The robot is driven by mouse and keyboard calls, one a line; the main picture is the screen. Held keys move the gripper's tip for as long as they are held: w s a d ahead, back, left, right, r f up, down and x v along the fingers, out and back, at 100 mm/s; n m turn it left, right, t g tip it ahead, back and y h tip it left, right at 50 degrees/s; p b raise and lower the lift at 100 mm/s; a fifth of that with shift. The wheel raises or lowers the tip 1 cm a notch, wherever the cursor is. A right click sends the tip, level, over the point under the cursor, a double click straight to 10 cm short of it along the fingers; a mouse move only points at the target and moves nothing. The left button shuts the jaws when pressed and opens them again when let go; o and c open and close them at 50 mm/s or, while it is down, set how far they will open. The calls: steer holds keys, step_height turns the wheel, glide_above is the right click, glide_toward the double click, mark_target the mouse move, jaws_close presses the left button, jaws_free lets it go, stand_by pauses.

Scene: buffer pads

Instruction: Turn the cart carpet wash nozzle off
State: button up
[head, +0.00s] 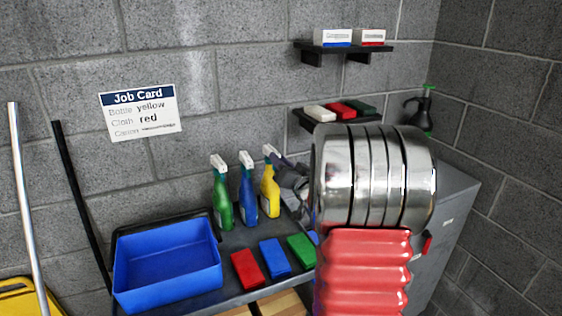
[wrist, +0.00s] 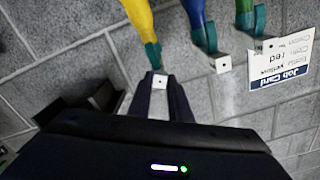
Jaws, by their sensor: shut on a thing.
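Three spray bottles with white heads stand in a row on the grey cart (head: 237,238): green (head: 222,203), blue (head: 248,200) and yellow (head: 270,195). No label tells me which is carpet wash. My gripper (wrist: 161,92) is shut on the white nozzle (wrist: 160,81) of the yellow bottle (wrist: 138,16), one finger on each side. The nozzle's square front face shows a small dark dot. The wrist view is upside down, with the blue bottle (wrist: 193,12) and green bottle (wrist: 244,6) to the right. In the head view my arm hides the cart's right part.
A blue tub (head: 167,262) sits at the cart's left. Red (head: 247,268), blue (head: 274,257) and green (head: 301,250) blocks lie before the bottles. A job card (head: 138,113) on the wall reads bottle yellow, cloth red. Two shelves (head: 345,48) hang behind my arm.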

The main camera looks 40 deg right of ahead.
steer(key=n, duration=0.6)
steer(key=shift+f, duration=0.15)
steer(key=o, duration=0.6)
steer(key=v, duration=0.7)
stand_by(0.6)
steer(key=shift+w, duration=0.1)
stand_by(0.3)
